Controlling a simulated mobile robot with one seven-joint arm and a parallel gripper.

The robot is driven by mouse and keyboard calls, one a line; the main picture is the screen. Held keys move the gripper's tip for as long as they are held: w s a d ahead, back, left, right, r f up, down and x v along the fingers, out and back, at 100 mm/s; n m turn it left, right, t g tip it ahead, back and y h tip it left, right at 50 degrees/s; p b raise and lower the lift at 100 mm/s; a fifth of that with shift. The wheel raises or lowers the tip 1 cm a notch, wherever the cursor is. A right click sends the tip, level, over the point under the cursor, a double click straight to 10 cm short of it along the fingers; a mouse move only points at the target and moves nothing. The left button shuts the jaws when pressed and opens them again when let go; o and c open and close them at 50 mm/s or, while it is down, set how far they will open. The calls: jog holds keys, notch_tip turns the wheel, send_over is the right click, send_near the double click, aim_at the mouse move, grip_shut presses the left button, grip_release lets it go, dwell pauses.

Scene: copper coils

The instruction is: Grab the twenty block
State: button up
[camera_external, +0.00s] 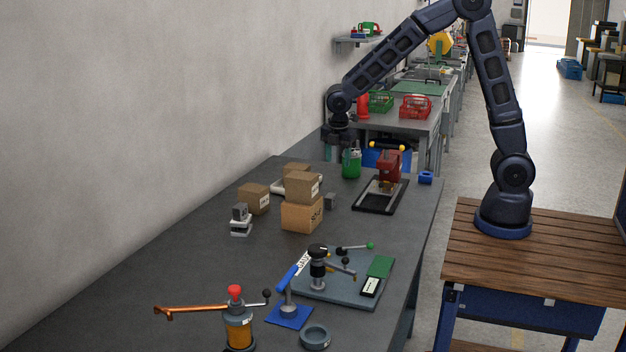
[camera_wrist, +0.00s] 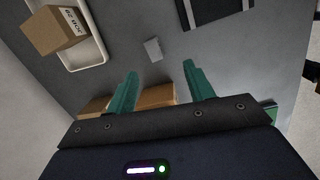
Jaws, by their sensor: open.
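A small plain grey block (camera_external: 331,201) stands on the dark bench just right of the cardboard boxes. A small grey block also shows in the wrist view (camera_wrist: 153,49), a little beyond my fingertips and roughly between their lines; it looks like the same one. No number is readable on it. A stack of grey and white blocks (camera_external: 240,218) stands left of the boxes, its markings too small to read. My gripper (camera_wrist: 160,70) is open and empty, with its teal fingers apart. In the external view it hangs above the far part of the bench, its fingers hard to make out.
Cardboard boxes (camera_external: 302,216) stand stacked mid-bench. A white tray (camera_wrist: 98,47) holds a box (camera_wrist: 55,30). A black-framed tray (camera_external: 365,205) with a red device (camera_external: 388,165) lies right. A green container (camera_external: 351,164) stands near my gripper. A fixture plate (camera_external: 330,290) lies nearer the camera.

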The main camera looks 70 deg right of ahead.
jog(key=n, duration=0.2)
send_near(330, 195)
jog(key=f, duration=0.4)
jog(key=shift+a+f, duration=0.2)
jog(key=shift+f, duration=0.2)
jog(key=shift+d+f, duration=0.25)
jog(key=shift+f, duration=0.7)
jog(key=shift+d+f, duration=0.25)
jog(key=shift+f, duration=0.7)
jog(key=shift+d+f, duration=0.25)
jog(key=shift+f, duration=0.7)
jog(key=shift+w, duration=0.1)
grip_shut()
